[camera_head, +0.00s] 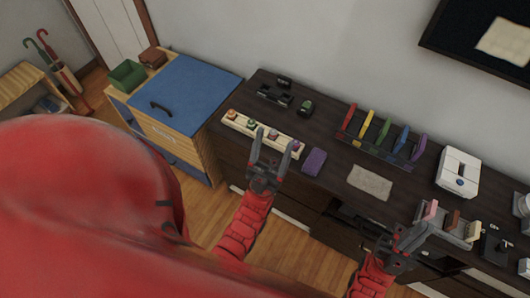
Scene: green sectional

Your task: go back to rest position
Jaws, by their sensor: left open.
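My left gripper (275,146) is open, and I see nothing between its two raised fingers. My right gripper (408,236) is at the lower right, in front of a grey holder with pink, brown and cream blocks (452,221). Its fingers overlap the holder in the picture, so I cannot tell their opening or any contact.
A purple case (314,161) lies right of my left gripper. A grey cloth (370,182), a rack with several coloured pieces (375,137) and a white box (458,172) are further right. A blue-topped wooden cabinet (185,95) stands at left. Wooden floor (215,203) shows in front.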

